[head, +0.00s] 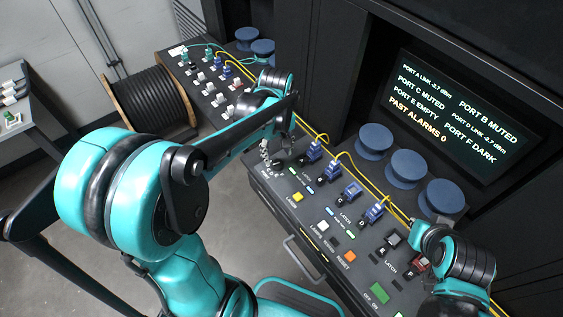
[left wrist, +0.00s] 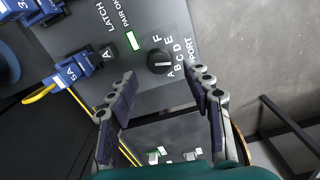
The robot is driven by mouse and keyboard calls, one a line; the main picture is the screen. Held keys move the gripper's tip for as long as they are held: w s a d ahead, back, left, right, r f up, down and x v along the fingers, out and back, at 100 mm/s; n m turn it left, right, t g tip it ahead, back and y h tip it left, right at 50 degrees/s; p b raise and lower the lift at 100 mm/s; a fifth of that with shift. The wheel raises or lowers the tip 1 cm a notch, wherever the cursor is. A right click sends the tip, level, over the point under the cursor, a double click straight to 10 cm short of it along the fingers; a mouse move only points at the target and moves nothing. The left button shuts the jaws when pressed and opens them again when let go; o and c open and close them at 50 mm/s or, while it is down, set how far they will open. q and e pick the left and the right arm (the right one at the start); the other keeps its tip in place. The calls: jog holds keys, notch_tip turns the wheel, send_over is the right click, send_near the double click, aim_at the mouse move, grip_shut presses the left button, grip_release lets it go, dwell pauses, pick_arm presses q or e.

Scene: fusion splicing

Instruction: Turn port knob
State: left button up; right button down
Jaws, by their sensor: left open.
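The port knob (left wrist: 160,61) is a round black knob with a thin pale pointer line, on the dark panel in the left wrist view. Letters A to F and the word PORT curve along its right side. The pointer appears to lie toward the low letters, but I cannot tell which exactly. My left gripper (left wrist: 163,88) is open and empty, its fingers short of the knob and on either side of it in the picture. In the head view the left gripper (head: 270,155) is over the panel's left end, and the knob is hard to make out there. My right gripper's fingers do not show.
Blue connectors with yellow fibres (head: 314,149) line the panel, close to my left gripper. A yellow button (head: 298,197) and a green button (head: 378,292) sit nearer the front. A status screen (head: 450,112) and blue spools (head: 374,140) stand behind. A black cable reel (head: 150,100) stands at the left.

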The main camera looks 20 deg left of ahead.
aim_at(278, 163)
pick_arm(q)
notch_tip(278, 163, down, 4)
jog(key=shift+f+b, duration=0.25)
jog(key=shift+b, duration=0.35)
grip_shut()
jog(key=shift+m+p, duration=0.35)
jog(key=shift+m, duration=2.45)
